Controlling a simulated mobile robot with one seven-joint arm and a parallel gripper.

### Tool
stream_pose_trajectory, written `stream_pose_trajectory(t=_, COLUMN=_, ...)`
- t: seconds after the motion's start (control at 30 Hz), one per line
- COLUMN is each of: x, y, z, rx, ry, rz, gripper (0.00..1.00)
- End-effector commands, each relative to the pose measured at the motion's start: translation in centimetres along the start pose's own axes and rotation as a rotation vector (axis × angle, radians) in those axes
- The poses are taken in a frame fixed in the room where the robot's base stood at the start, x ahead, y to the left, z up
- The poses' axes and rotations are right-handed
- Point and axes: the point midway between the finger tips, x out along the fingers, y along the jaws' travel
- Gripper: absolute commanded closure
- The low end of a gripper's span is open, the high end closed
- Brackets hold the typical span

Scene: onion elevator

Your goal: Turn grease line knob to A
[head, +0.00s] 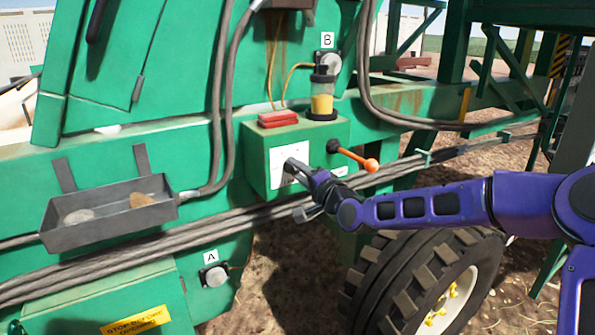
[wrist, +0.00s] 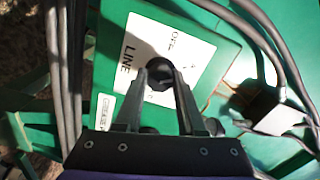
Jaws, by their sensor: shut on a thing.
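The grease line knob (wrist: 158,70) is round and black, on a white label plate (wrist: 185,52) with the words LINE and OFF readable. My gripper (wrist: 158,80) is shut on it, one finger on each side. In the head view my gripper (head: 291,168) is at the front of the green box (head: 258,159) and hides the knob. The knob's pointer direction cannot be made out. Label A (head: 211,257) is above a round fitting low on the machine. Label B (head: 327,40) is above another fitting high up.
An orange-tipped lever (head: 357,158) sticks out just right of my gripper. A yellow grease reservoir (head: 322,97) and a red block (head: 278,119) sit on the box. Thick cables (head: 150,260) run below it. A grey tray (head: 108,218) is at left, a large tyre (head: 400,275) below right.

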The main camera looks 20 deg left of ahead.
Motion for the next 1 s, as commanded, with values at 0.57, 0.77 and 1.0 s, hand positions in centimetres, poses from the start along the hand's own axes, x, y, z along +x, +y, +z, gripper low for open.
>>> stream_pose_trajectory(t=0.57, x=-0.2, y=0.0, z=-0.1, rx=-0.001, ry=0.000, rz=0.001, gripper=0.31)
stream_pose_trajectory(t=0.77, x=-2.8, y=0.0, z=-0.2, rx=-0.003, ry=0.002, rz=0.002, gripper=0.31)
stream_pose_trajectory(t=1.0, x=-8.1, y=0.0, z=-0.2, rx=-0.001, ry=0.002, rz=0.003, gripper=0.31)
